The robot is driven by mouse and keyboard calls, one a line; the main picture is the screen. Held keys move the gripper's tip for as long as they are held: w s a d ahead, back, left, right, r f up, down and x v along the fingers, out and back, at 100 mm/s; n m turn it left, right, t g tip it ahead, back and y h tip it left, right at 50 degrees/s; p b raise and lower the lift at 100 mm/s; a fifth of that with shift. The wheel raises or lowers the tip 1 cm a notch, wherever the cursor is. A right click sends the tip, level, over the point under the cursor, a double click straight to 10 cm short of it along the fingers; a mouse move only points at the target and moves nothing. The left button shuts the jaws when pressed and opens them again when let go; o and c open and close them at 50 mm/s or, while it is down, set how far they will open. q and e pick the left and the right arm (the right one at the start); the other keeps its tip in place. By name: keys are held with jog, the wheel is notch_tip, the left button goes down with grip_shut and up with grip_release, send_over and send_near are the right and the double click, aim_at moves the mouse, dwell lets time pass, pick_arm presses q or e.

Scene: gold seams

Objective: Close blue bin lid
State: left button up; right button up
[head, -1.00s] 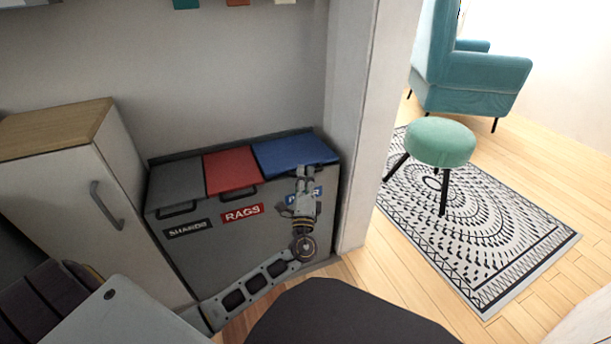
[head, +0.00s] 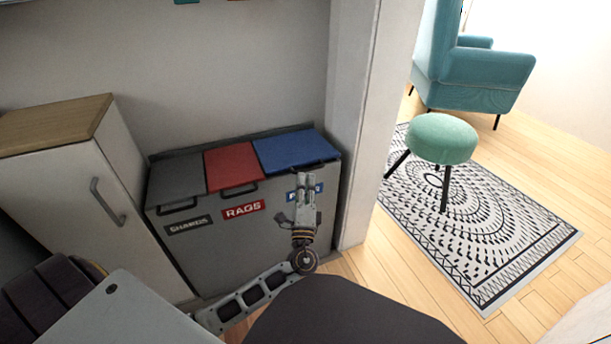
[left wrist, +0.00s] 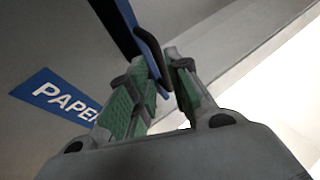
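The blue lid (head: 295,150) lies flat on the right end of the grey bin cabinet (head: 235,235), about level with the red lid. Its dark front handle (head: 322,167) shows partly. My left gripper (head: 306,178) is upright in front of the cabinet, its fingertips just below the lid's front edge, covering part of the blue label. In the left wrist view, the blue lid's edge (left wrist: 122,28) and its dark handle (left wrist: 150,48) come close to my green-padded fingers (left wrist: 165,75). A narrow gap shows between the fingers; contact with the handle is unclear. My right gripper is not in view.
A red lid (head: 231,167) and a grey lid (head: 177,178) are shut beside the blue one. A white cabinet (head: 65,185) stands left, a wall post (head: 350,150) right. A green stool (head: 440,140) on a patterned rug (head: 480,235) stands farther right.

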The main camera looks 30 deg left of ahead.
pick_arm(q)
jog(key=v, duration=0.7)
jog(key=shift+s+f, duration=0.2)
jog(key=shift+s, duration=0.15)
jog(key=shift+d, duration=0.1)
jog(key=shift+c, duration=0.2)
